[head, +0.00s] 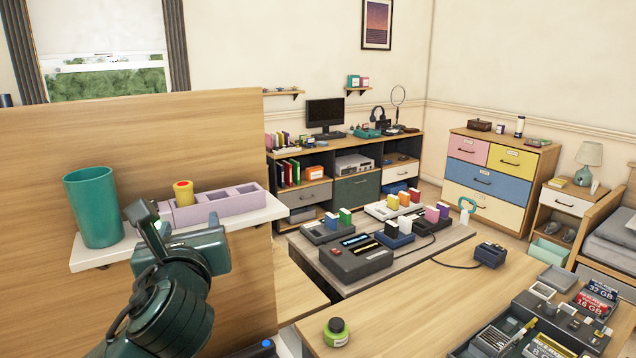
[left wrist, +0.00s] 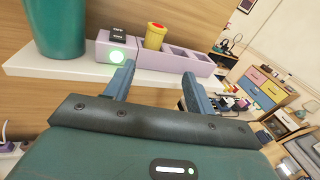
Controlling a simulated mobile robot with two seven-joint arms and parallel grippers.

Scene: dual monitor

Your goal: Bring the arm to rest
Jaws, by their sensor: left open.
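My left gripper (head: 188,228) is raised in front of the white wall shelf at the left of the head view. In the left wrist view its two fingers (left wrist: 158,76) stand apart with nothing between them. Beyond the fingertips is a lilac compartment holder (head: 232,202), which also shows in the left wrist view (left wrist: 196,62). A yellow container with a red top (head: 183,194) stands in it. At its left end the left wrist view shows a dark on/off switch and a glowing green light (left wrist: 117,56). My right gripper is not in view.
A teal cup (head: 93,208) stands on the white shelf (head: 122,252), left of the holder, close to my left arm. A wooden panel (head: 60,150) backs the shelf. A wooden desk (head: 420,300) with a green jar (head: 336,332) and dark trays lies to the right; its middle is fairly clear.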

